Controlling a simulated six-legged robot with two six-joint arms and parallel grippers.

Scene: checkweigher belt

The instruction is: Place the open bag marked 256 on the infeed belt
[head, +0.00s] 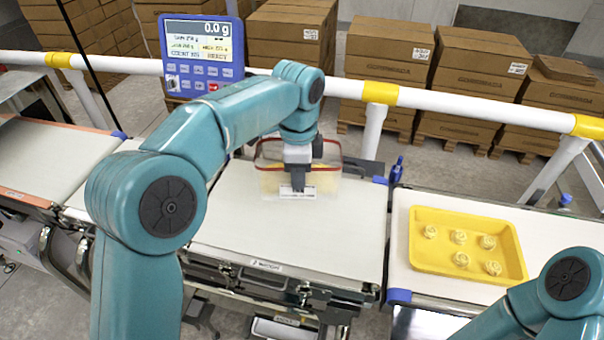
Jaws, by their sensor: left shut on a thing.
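A clear open bag (270,183) with a red rim and yellowish contents is at the far end of the middle white belt (290,240). A white label shows on its near side, but I cannot read its number. My left gripper (298,185) points down at the bag's near side and is shut on it. The gripper hides part of the bag. I cannot tell whether the bag's base touches the belt. My right arm shows at the lower right, but its gripper is out of view.
A yellow tray (420,258) with several small rolled pieces lies on the right-hand surface (398,215). A blue display (203,55) reading 0.0 g stands behind the belts. A white rail (455,102) with yellow bands crosses behind. Another belt (50,160) is at left.

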